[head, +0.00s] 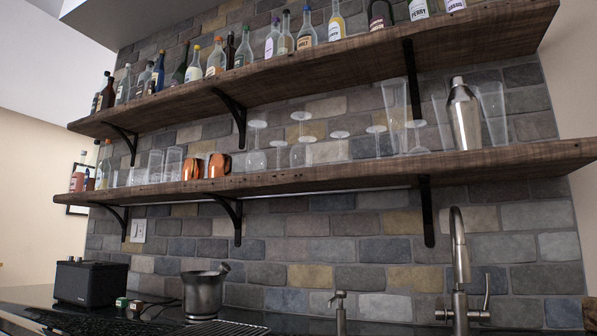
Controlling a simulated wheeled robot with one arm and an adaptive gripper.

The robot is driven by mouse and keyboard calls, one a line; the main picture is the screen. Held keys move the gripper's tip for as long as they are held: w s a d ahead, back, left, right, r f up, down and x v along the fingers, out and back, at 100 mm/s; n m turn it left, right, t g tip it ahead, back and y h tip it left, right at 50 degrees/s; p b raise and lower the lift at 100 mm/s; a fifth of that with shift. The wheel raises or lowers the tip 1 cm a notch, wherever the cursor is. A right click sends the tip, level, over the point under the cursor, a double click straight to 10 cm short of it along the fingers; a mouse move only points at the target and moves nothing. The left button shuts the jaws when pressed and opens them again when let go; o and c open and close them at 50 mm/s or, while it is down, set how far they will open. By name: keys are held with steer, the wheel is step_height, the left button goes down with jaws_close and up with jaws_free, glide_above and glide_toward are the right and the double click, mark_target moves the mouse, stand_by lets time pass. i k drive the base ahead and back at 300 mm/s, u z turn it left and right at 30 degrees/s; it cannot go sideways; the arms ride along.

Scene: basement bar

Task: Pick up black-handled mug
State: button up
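I cannot make out a black-handled mug for certain. Two shiny copper mugs, a left one (192,169) and a right one (218,165), sit side by side on the lower wooden shelf. Their handles look copper-coloured, and no black handle shows on them. A grey metal mortar-like vessel (203,295) with a rod leaning out of its top stands on the dark counter at the bottom. My gripper is not in view, so its state and its place relative to these things are hidden.
The lower shelf (330,178) also bears glasses and a metal shaker (463,113). The upper shelf (330,62) carries bottles. On the counter stand a black speaker-like box (91,283) and a tall faucet (459,260). Black brackets hang below the shelves.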

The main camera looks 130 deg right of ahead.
mark_target(219, 165)
steer(key=z, duration=4.1)
